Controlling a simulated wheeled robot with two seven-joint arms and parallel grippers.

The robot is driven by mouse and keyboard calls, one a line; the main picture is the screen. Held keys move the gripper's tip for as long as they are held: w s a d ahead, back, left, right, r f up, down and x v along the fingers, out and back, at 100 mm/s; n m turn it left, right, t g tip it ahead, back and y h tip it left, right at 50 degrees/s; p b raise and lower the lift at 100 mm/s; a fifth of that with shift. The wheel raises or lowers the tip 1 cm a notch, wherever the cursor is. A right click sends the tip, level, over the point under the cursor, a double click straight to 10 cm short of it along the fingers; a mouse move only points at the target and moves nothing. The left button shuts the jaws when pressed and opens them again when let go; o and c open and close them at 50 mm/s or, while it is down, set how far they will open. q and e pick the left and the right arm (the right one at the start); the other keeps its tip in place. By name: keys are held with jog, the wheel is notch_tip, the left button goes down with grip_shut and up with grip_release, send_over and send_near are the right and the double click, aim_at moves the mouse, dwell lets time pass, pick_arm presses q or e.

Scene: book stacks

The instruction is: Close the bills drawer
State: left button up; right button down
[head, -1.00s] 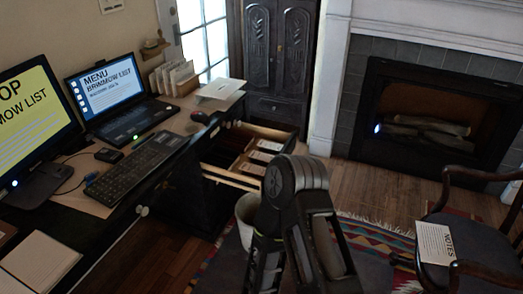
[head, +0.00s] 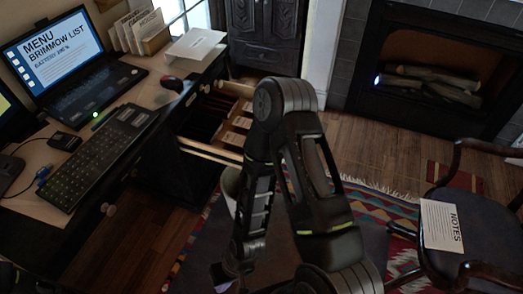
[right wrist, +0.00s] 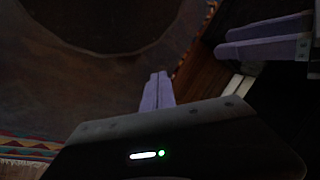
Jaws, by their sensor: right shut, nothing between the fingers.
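The open drawer (head: 207,150) sticks out from the far end of the desk in the head view. Its pale wooden rim shows, and papers or cards lie in its compartments. My right arm hides its right end. My right gripper (head: 222,279) is low at the bottom of the head view, below and in front of the drawer, apart from it. In the right wrist view its purple fingers (right wrist: 157,92) are together with nothing between them. Two more purple fingers at the right of that view look like my left gripper (right wrist: 262,38); their opening is unclear.
The desk (head: 150,93) holds a laptop (head: 70,60), keyboard (head: 95,158), mouse (head: 172,83) and folders. A pale bin (head: 230,185) stands below the drawer, partly behind my arm. A chair (head: 485,225) with a notes sheet (head: 440,225) stands right.

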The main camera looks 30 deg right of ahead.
jog(key=w+d+m+t+h+b, duration=0.2)
jog(key=w+d+m+t+b, duration=0.25)
jog(key=w+d+b, duration=1.15)
jog(key=w+d+r+m+h, duration=0.1)
jog(key=w+d+r, duration=0.1)
jog(key=d, duration=0.5)
jog(key=w+d+r+m+t+h+b, duration=0.1)
jog(key=w+d+r, duration=0.2)
jog(key=d+r, duration=0.2)
jog(key=w+d+r+m+t, duration=0.1)
jog(key=d+r, duration=0.3)
jog(key=d, duration=0.5)
jog(key=shift+w+d+h+b, duration=0.25)
jog(key=shift+w+h+b, duration=0.15)
jog(key=shift+w, duration=0.25)
jog(key=shift+m, duration=0.25)
jog(key=w+a+f, duration=0.2)
jog(key=w+f, duration=0.6)
jog(key=w, duration=0.1)
jog(key=shift+w, duration=0.2)
